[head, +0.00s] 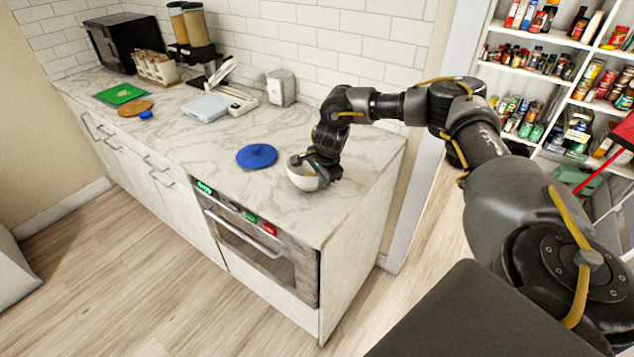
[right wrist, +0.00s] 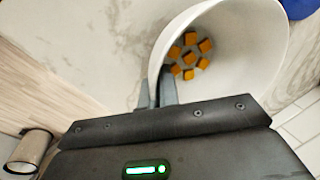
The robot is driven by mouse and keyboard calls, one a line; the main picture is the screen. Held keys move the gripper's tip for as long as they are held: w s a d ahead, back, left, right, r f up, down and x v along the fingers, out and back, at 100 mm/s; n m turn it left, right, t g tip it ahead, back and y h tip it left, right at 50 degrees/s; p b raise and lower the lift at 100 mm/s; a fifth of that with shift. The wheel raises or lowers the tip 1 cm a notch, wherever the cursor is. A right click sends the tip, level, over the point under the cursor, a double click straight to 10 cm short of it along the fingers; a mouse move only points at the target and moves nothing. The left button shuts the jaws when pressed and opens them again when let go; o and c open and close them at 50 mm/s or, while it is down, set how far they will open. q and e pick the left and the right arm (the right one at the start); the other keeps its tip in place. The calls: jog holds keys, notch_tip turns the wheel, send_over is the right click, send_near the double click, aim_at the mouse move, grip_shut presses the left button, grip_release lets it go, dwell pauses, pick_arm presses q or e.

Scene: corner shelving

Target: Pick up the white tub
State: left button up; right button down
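The white tub (head: 303,181) is at the front right part of the marble counter, near its front edge. In the right wrist view the tub (right wrist: 240,55) is large, with several orange cubes (right wrist: 188,52) at its bottom. My right gripper (head: 312,165) reaches down to the tub's rim. In the right wrist view its two fingers (right wrist: 157,92) are close together, one outside and one inside the tub, with the wall pinched between them. I cannot tell whether the tub's base touches the counter. My left gripper is not in view.
A blue disc (head: 257,156) lies on the counter (head: 215,152) left of the tub. A white scale-like device (head: 207,107), dispensers (head: 193,35) and a green board (head: 119,94) stand farther left. An oven (head: 262,245) is below. Stocked shelves (head: 514,80) are at the right.

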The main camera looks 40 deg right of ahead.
jog(key=shift+r+b, duration=0.5)
jog(key=shift+r, duration=0.2)
jog(key=s+a+r, duration=0.1)
jog(key=s+r, duration=1)
jog(key=s, duration=0.3)
jog(key=shift+a, duration=0.35)
